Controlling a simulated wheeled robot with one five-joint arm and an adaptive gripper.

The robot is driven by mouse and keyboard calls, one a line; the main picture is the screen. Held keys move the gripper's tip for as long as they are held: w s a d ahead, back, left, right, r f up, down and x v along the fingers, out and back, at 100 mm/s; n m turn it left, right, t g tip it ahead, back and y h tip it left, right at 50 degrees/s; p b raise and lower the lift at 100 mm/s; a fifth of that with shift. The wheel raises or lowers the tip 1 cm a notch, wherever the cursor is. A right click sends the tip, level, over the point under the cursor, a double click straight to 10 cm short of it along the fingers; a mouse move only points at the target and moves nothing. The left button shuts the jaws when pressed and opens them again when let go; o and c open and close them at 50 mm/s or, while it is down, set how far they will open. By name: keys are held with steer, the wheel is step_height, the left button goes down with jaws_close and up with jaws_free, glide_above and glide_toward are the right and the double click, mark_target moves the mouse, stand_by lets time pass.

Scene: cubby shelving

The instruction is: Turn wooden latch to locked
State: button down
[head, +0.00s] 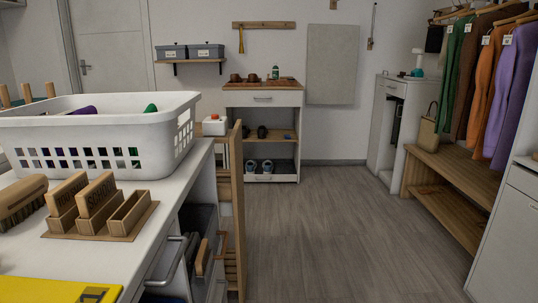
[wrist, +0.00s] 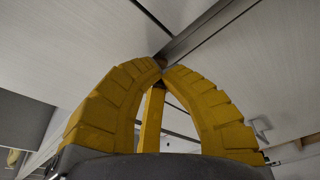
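My gripper (wrist: 163,66) shows in the wrist view with its two yellow ribbed fingers arched together, the tips meeting. A small brown spot shows at the tips; I cannot tell what it is. The gripper is not in the head view. I cannot make out the wooden latch for certain in either view. A slatted wooden panel (head: 238,190) stands upright at the end of the white counter in the head view, with a small orange-brown piece (head: 222,232) beside it.
The white counter (head: 185,175) at left bears a white basket (head: 95,155) and a wooden block holder (head: 125,215). A wooden bench (head: 450,180) with hanging clothes stands at right. A white cabinet (head: 263,98) stands at the back. The grey floor (head: 330,230) between is clear.

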steer(key=shift+s+d+r, duration=0.15)
steer(key=shift+s+r, duration=0.15)
steer(key=shift+r, duration=0.45)
steer(key=shift+s+f, duration=0.2)
steer(key=shift+s, duration=0.15)
steer(key=shift+f, duration=0.25)
steer(key=shift+a+f, duration=1)
steer(key=shift+a, duration=2.35)
steer(key=d, duration=0.6)
steer(key=shift+w+d, duration=0.2)
steer(key=shift+w, duration=0.2)
